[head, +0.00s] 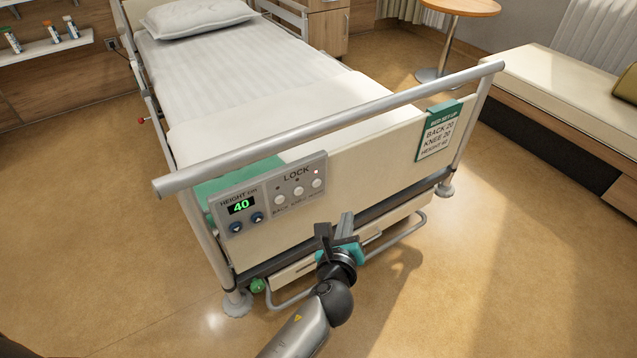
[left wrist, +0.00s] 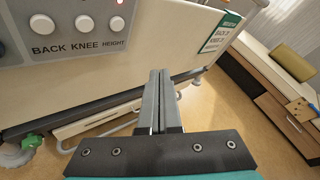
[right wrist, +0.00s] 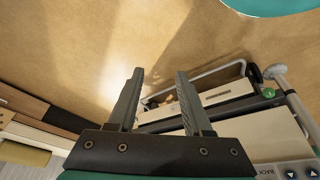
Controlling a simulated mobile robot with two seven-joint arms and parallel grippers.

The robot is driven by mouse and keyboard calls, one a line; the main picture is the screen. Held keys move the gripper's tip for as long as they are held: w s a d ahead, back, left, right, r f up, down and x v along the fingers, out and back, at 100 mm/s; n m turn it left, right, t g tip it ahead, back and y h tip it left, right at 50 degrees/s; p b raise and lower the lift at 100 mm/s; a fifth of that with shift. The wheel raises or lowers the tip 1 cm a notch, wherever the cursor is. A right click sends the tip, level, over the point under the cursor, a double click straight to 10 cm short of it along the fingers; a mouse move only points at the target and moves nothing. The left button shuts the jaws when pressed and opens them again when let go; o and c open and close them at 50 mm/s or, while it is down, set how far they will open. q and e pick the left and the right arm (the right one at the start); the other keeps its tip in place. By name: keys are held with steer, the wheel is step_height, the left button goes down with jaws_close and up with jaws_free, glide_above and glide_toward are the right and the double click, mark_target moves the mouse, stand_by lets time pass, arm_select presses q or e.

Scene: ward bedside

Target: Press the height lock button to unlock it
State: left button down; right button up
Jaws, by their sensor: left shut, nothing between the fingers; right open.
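The height lock button (head: 317,182) is the rightmost of three white round buttons on the grey LOCK panel (head: 262,208) on the bed's footboard. A small red light glows above it. In the left wrist view the button (left wrist: 117,23) is at the upper left, above the word HEIGHT. My left gripper (head: 346,216) is shut and empty, below and right of the button in the head view and apart from it. Its closed fingers show in the left wrist view (left wrist: 158,72). My right gripper (right wrist: 159,72) is open and empty, seen only in the right wrist view.
The height display (head: 240,206) reads 40, with two blue buttons below. A grey rail (head: 330,130) runs above the panel. A green-headed card (head: 439,130) hangs at the footboard's right. A bench (head: 560,90) stands at the right; open floor lies in front.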

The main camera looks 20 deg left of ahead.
mark_target(316, 183)
arm_select(q)
steer(key=w+a, duration=0.5)
steer(key=a, duration=0.2)
steer(key=shift+w+p, duration=0.2)
steer(key=shift+p, duration=0.2)
arm_select(e)
steer(key=shift+s+f, duration=0.2)
steer(key=shift+f, duration=0.75)
steer(key=shift+w+r, duration=0.1)
steer(key=shift+w, duration=0.1)
steer(key=shift+s, duration=0.3)
steer(key=shift+w, duration=0.2)
arm_select(q)
steer(key=shift+w+a, duration=0.25)
steer(key=shift+a, duration=0.05)
arm_select(e)
steer(key=shift+w+r, duration=0.1)
steer(key=shift+r, duration=0.1)
